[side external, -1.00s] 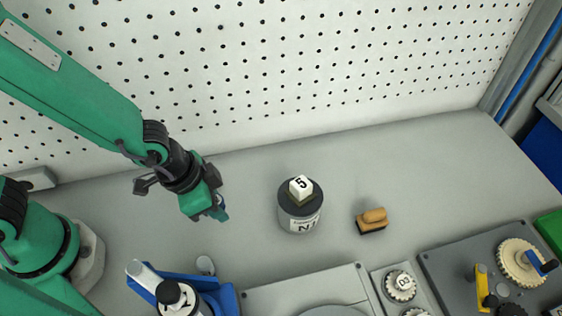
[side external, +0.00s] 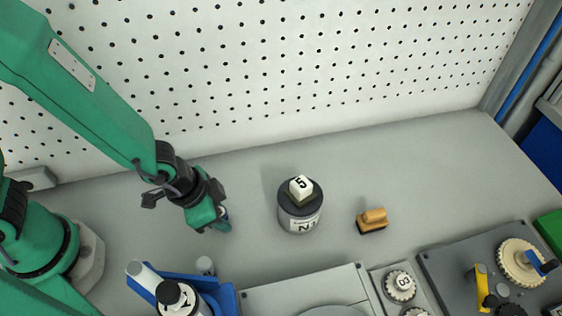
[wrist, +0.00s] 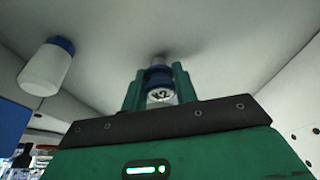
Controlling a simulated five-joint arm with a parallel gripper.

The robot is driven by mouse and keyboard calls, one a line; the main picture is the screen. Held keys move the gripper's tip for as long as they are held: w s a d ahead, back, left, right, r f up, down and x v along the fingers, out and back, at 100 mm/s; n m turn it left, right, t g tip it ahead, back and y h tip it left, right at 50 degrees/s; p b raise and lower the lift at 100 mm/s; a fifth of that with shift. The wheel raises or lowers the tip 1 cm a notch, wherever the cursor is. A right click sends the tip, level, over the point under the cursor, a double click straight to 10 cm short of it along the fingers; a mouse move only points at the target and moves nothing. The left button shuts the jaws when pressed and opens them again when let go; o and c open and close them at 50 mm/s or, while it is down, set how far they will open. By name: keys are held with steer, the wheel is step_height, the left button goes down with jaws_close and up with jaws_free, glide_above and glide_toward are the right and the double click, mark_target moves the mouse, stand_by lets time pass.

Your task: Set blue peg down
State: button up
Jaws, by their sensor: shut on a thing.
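The blue peg (wrist: 158,77) is between the fingers of my gripper (wrist: 158,88) in the wrist view. It has dark blue bands and a white label reading K2. In the side external view my gripper (side external: 219,220) points down over the grey bench, left of the dark cylinder, and mostly hides the peg (side external: 226,222). The fingers are shut on the peg. Its far end is close to the bench surface, where a dark shadow shows, but I cannot tell whether it touches.
A dark cylinder (side external: 300,217) with a block marked 5 on top stands to the right. Beyond it is an orange-brown brush-like thing (side external: 372,220). A blue holder (side external: 224,302) with bottles is in front. The pegboard (side external: 330,70) rises behind. The bench around the peg is clear.

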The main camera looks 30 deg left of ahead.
steer(key=shift+f, duration=0.15)
steer(key=o, duration=1)
steer(key=shift+a+r, duration=0.1)
steer(key=shift+r, duration=0.55)
steer(key=shift+v, duration=5.5)
